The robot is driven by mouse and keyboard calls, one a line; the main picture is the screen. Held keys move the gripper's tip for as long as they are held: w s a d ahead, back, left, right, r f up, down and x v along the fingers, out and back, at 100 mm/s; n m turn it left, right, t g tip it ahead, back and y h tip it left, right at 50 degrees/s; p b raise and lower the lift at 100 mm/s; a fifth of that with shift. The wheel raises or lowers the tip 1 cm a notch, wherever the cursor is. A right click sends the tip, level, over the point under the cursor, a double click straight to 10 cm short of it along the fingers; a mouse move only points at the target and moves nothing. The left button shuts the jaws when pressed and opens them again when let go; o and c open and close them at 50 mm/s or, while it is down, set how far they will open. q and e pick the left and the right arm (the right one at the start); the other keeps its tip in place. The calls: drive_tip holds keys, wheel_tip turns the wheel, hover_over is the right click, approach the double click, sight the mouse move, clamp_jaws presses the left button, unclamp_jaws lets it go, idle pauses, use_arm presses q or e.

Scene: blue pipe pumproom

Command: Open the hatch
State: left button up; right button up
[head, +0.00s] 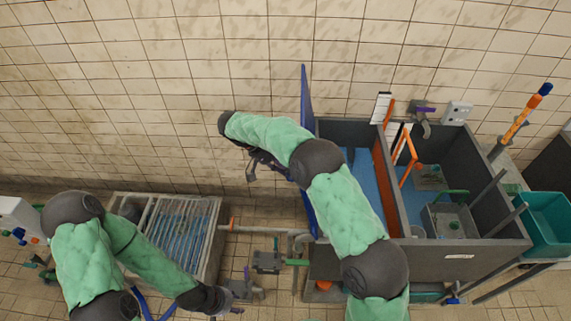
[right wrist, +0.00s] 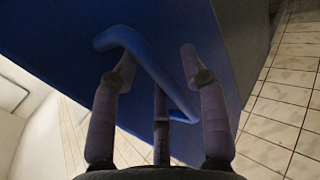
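The hatch (head: 304,95) is a blue panel at the left end of a grey tank, seen nearly edge-on in the head view and standing out from the tank. In the right wrist view the blue hatch face (right wrist: 60,30) fills much of the picture. Its bent blue bar handle (right wrist: 155,68) runs slantwise between the fingers of my right gripper (right wrist: 160,62). Those fingers are apart, and I see no firm grip on the bar. In the head view the right gripper (head: 266,165) is left of the hatch, partly hidden by my arm. My left gripper (head: 228,298) is low, away from the hatch; its finger opening is unclear.
The grey tank (head: 440,262) has blue-floored compartments and an orange divider (head: 385,180). A basin with a metal grille (head: 180,225) stands at left. Pipes and valves (head: 267,261) lie between basin and tank. A teal crate (head: 546,225) is at right. The tiled wall is behind.

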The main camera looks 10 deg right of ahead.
drive_tip(key=shift+f, duration=0.3)
drive_tip(key=shift+a+r, duration=0.15)
drive_tip(key=shift+r, duration=0.15)
drive_tip(key=shift+w+r, duration=0.1)
drive_tip(key=v, duration=1.2)
